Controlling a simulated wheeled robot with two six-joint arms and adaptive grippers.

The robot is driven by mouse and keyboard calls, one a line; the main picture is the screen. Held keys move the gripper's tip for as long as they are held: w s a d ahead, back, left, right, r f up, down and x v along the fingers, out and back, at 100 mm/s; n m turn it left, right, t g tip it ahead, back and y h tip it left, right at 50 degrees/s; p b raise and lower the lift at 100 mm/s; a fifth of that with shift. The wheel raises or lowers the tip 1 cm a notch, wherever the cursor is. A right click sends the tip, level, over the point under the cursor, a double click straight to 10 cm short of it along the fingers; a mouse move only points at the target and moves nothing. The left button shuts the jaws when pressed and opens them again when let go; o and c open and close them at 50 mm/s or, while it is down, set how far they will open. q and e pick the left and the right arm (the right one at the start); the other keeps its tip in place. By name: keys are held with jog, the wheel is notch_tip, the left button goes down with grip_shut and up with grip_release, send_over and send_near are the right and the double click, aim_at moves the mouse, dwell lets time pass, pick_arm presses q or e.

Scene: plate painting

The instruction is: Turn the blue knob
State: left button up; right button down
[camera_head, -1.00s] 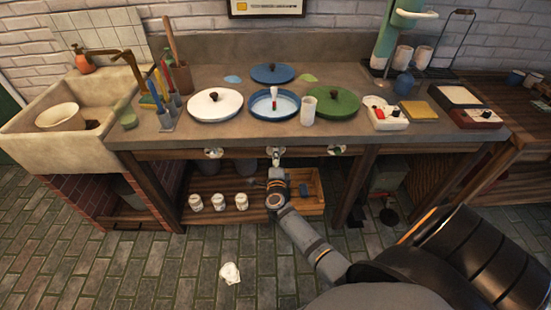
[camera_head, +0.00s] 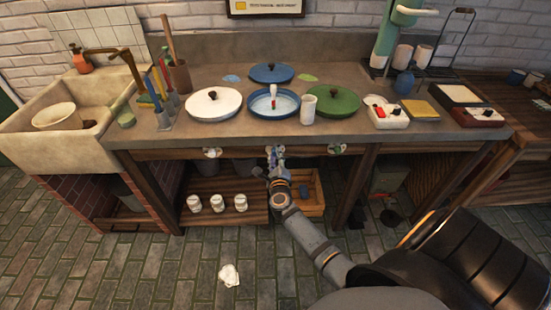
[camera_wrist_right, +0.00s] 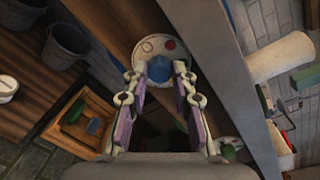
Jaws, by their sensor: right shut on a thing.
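The blue knob (camera_wrist_right: 158,69) sits on a round whitish plate (camera_wrist_right: 148,46) with a red dot, on the front of the worktop. My right gripper (camera_wrist_right: 158,77) has a fingertip on each side of it and is shut on it. In the head view my right gripper (camera_head: 275,160) is at the middle of the worktop's front edge and largely hides the knob. My left gripper is not in view.
Other round knob plates are on the front edge to the left (camera_head: 212,153) and right (camera_head: 336,149). The worktop (camera_head: 230,134) carries a white plate (camera_head: 213,103), a blue plate (camera_head: 272,113) and a green plate (camera_head: 338,112). A wooden crate (camera_head: 315,207) stands on the shelf below.

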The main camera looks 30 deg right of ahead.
dwell(0.5)
jog(key=c, duration=1.1)
grip_release()
jog(key=v, duration=1.2)
